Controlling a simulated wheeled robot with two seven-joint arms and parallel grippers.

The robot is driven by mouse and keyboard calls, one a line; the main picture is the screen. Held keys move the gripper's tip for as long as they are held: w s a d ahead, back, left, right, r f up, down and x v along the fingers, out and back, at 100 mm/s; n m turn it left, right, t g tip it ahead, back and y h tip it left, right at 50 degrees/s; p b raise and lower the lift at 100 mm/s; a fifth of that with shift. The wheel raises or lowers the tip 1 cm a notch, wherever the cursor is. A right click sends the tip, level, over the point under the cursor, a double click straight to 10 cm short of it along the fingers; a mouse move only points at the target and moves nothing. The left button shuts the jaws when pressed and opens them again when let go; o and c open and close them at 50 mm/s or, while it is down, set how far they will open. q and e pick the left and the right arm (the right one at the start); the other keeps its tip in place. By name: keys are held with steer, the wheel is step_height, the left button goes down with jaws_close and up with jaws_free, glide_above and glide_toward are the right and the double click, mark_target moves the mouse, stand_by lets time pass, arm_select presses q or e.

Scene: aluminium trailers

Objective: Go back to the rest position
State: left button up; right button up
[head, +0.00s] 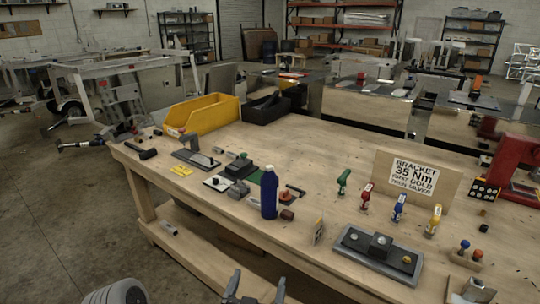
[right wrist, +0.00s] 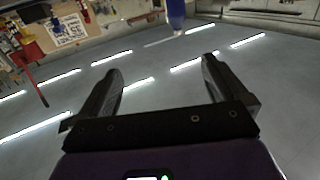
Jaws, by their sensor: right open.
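My right gripper (head: 256,286) shows at the bottom edge of the head view, in front of the workbench (head: 330,150) near edge. Its two fingers are apart with nothing between them. In the right wrist view the gripper (right wrist: 161,70) also shows open and empty, with a grey surface with bright white stripes beyond the fingers. My left gripper is not visible in the head view.
A red machine (head: 515,160) stands right. Floor (head: 60,225) at left is clear.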

steer(key=w+d+f+g+y, duration=0.1)
steer(key=w+f, duration=0.4)
steer(key=d+f+n+g+y+p, duration=0.1)
steer(key=d+f+g+y, duration=0.15)
steer(key=f, duration=0.75)
steer(key=d+f+g+y+p, duration=0.1)
steer(key=d+f+g, duration=0.3)
steer(key=f, duration=0.6)
steer(key=s+d+f+m+g+y, duration=0.1)
steer(key=s+d+f+g+y, duration=0.2)
steer(key=s+f+g, duration=0.6)
steer(key=s+d+f, duration=0.2)
steer(key=s+f, duration=0.3)
steer(key=s, duration=0.3)
steer(key=shift+s+p, duration=0.3)
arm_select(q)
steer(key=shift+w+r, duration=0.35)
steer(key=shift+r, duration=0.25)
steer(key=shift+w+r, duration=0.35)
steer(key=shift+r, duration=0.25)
arm_select(e)
steer(key=shift+c, duration=0.5)
